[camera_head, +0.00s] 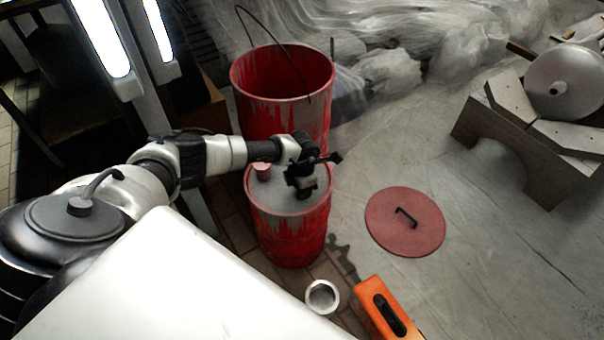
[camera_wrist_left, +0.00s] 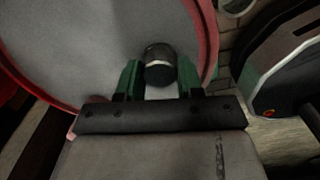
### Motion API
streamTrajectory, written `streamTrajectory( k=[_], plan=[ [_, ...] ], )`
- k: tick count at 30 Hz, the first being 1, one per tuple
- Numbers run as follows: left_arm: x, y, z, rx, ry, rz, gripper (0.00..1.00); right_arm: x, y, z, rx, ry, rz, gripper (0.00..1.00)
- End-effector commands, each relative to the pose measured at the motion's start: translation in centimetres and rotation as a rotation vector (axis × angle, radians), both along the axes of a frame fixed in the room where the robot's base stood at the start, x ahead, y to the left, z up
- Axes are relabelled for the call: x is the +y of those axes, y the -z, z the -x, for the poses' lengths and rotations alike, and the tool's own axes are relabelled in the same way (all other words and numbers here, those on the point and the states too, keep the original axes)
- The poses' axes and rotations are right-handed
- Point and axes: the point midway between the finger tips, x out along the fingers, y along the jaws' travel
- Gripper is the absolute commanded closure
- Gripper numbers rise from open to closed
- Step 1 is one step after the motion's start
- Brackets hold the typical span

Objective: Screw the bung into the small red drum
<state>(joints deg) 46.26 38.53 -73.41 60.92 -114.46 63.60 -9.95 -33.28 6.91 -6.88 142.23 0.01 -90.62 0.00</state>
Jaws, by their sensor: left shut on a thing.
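The small red drum (camera_head: 290,240) stands upright with a grey top and a red rim; its top also fills the upper left of the left wrist view (camera_wrist_left: 75,45). My left gripper (camera_head: 305,188) is over the right part of that top. In the left wrist view, its green fingers (camera_wrist_left: 158,85) are shut on a dark, round bung (camera_wrist_left: 160,60) close to the drum's rim. The hole is hidden, and I cannot tell how deep the bung sits. My right gripper is in neither view.
A short reddish stub (camera_head: 262,171) rises from the drum top's left side. A larger open red drum (camera_head: 270,115) stands close behind. A red lid (camera_head: 400,235), a small white cup (camera_head: 322,297) and an orange tool (camera_head: 375,305) lie on the right and in front.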

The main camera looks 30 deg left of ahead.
Motion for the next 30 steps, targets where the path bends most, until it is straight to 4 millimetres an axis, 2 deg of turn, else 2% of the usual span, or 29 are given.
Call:
streamTrajectory(
  k=[1,9,10,15,25,30],
  plan=[
    [0.0,0.4,-0.1,-0.002,0.088,0.0,0.92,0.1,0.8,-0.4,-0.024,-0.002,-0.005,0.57],
    [0.0,0.2,-0.1,-0.004,0.368,0.001,0.92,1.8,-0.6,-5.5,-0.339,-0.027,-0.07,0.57],
    [0.0,-0.1,-0.1,-0.002,0.361,0.001,0.59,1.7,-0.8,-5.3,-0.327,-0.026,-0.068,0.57],
    [0.0,-0.1,0.0,-0.001,0.355,0.001,0.34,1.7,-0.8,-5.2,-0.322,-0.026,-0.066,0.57],
    [0.0,-0.3,0.0,-0.001,0.353,0.001,0.34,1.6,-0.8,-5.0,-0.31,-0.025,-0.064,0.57],
    [0.1,-2.1,-0.1,-0.002,0.353,0.001,0.34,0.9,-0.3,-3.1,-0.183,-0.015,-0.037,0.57]
  ],
)
